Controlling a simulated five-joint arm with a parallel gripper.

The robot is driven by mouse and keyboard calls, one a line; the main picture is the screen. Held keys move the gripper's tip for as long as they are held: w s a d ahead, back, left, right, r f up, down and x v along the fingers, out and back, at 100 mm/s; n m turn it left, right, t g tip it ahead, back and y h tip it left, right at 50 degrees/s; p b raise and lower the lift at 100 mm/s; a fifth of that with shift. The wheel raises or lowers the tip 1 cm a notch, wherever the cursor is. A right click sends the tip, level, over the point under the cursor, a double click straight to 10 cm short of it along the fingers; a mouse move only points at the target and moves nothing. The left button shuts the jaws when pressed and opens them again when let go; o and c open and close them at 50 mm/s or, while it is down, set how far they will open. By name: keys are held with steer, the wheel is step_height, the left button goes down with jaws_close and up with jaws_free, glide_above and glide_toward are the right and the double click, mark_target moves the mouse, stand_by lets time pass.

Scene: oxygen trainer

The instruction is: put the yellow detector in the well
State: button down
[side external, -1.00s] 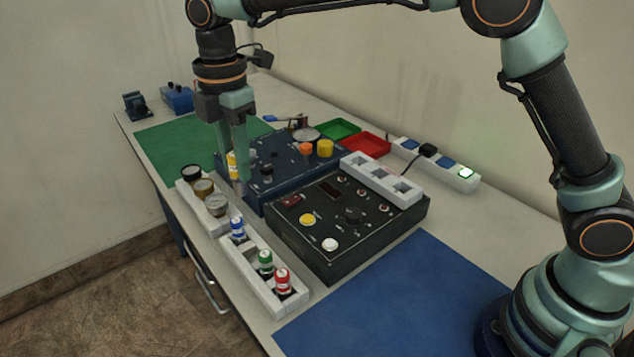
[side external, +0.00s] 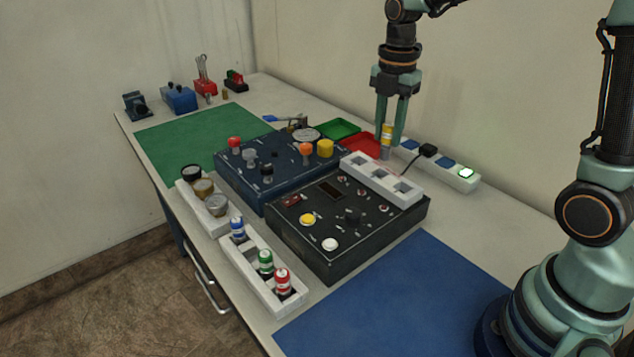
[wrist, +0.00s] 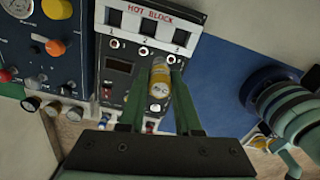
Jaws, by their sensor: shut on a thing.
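The yellow detector (side external: 387,133), a small cylinder with a yellow band and a grey lower end, hangs upright in my gripper (side external: 391,140). My gripper is shut on it. In the wrist view the detector (wrist: 160,82) is between the two green fingers. The white hot block (side external: 352,162) lies on the black instrument box and has three empty square wells. The wrist view shows the hot block (wrist: 160,15) beyond the detector, its wells numbered 1, 2 and 3. In the side view the detector is up and right of the block's far end, apart from it.
The black box (side external: 345,250) has knobs and buttons. A navy panel (side external: 235,190) with knobs stands behind it. A white rack (side external: 240,265) holds blue, green and red detectors. A red tray (side external: 355,142), a green tray (side external: 340,128) and a power strip (side external: 455,178) are along the wall side.

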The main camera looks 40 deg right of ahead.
steer(key=s+d, duration=0.1)
steer(key=s+d+f, duration=0.1)
steer(key=s+d, duration=0.1)
steer(key=shift+s+d, duration=0.1)
steer(key=shift+d, duration=0.2)
steer(key=shift+f, duration=0.1)
steer(key=shift+f, duration=2.5)
steer(key=shift+f, duration=0.4)
steer(key=shift+f, duration=1)
steer(key=shift+f, duration=0.25)
steer(key=c, duration=0.5)
jaws_free()
